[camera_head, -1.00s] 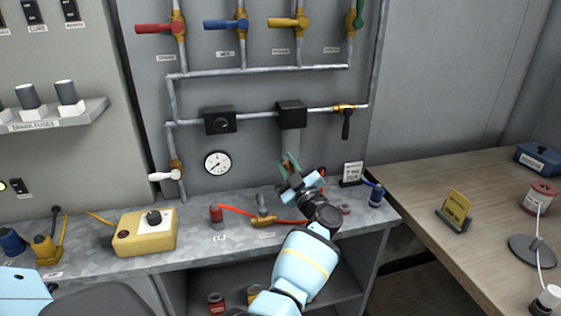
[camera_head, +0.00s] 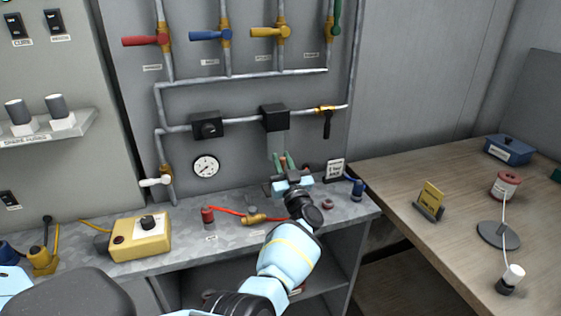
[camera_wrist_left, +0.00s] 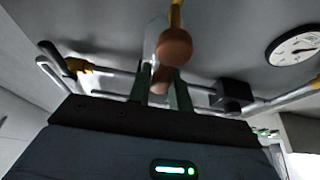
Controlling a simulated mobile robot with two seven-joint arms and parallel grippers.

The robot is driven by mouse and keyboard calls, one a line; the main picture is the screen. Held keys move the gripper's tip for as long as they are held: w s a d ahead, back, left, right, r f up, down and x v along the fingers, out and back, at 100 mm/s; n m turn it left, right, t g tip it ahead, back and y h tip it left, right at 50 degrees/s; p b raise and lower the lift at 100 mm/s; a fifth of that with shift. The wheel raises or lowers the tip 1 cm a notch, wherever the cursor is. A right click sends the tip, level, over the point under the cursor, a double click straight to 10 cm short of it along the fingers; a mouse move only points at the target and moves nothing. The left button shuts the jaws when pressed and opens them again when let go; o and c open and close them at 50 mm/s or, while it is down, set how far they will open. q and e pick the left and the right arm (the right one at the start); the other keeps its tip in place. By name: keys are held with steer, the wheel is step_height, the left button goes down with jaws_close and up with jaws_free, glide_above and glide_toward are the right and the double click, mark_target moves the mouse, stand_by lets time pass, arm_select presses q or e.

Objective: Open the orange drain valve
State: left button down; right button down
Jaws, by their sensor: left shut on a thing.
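A rounded orange-brown handle (camera_wrist_left: 176,47), which looks like the orange drain valve's, shows at the fingers in the left wrist view, near a yellow-brass stem (camera_wrist_left: 176,15). My left gripper (camera_head: 283,160) is below the black box on the wall pipe, in front of the clear vertical tube (camera_head: 278,142). Its green fingers also show in the left wrist view (camera_wrist_left: 163,75), shut on the handle. In the head view the gripper hides the handle, so I cannot tell how far it is turned there. My right gripper is in neither current view.
Red, blue and yellow levers (camera_head: 212,35) line the upper pipes. A round gauge (camera_head: 206,167) is left of the gripper. A yellow box (camera_head: 140,238), a brass fitting (camera_head: 255,217) with a red hose, and a small sign (camera_head: 334,170) stand on the metal bench (camera_head: 185,218).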

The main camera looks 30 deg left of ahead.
arm_select(q)
steer(key=shift+r, duration=0.1)
arm_select(e)
steer(key=shift+w, duration=0.1)
arm_select(q)
steer(key=c, duration=1.3)
jaws_free()
arm_select(e)
steer(key=shift+r, duration=0.1)
